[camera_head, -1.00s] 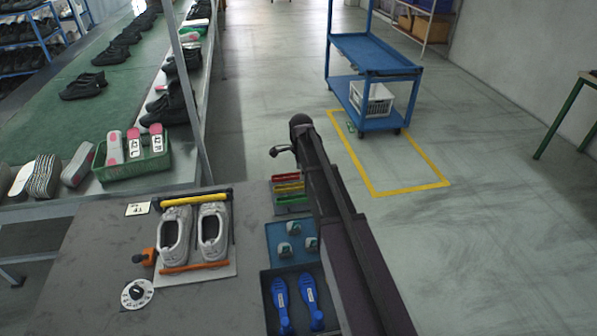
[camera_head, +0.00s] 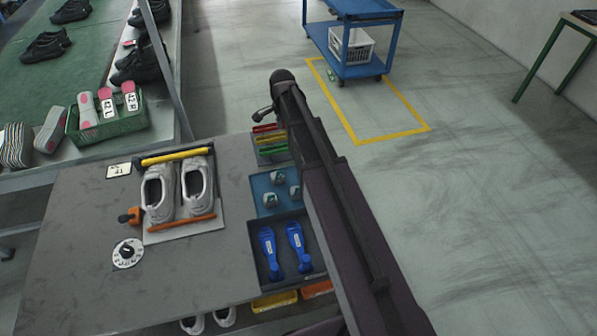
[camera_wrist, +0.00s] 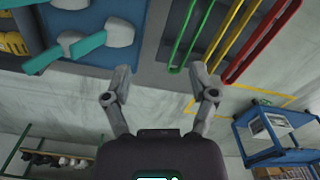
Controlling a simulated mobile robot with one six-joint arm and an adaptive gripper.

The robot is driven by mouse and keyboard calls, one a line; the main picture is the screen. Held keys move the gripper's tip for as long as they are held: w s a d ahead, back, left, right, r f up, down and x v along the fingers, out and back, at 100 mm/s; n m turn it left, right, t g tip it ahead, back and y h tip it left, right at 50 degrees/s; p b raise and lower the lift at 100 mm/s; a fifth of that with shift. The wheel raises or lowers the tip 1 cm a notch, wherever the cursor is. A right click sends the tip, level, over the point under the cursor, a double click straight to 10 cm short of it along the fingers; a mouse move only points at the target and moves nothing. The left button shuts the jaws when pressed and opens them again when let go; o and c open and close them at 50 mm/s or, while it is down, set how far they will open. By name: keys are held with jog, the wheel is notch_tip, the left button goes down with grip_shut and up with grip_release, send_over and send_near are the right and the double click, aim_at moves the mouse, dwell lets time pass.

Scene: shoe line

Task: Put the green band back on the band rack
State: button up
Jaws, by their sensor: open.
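The green band (camera_head: 270,151) shows at the band rack (camera_head: 285,156), beside the yellow band (camera_head: 268,141) and the red band (camera_head: 265,128). In the wrist view the green band (camera_wrist: 179,52) is a long narrow loop with its rounded end toward my gripper, left of the yellow (camera_wrist: 228,38) and red (camera_wrist: 262,42) loops. I cannot tell how it is seated on the rack. My gripper (camera_wrist: 161,92) is open with nothing between its fingertips. Its right fingertip appears close to the green loop's end; contact is unclear. In the head view my arm hides part of the rack.
White shoes (camera_head: 178,190) sit in a fixture to the left. A blue cart (camera_head: 360,72) stands beyond, with open floor around it.

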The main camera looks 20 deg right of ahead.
jog(key=s+n, duration=1.4)
jog(key=s, duration=0.7)
jog(key=shift+a, duration=0.3)
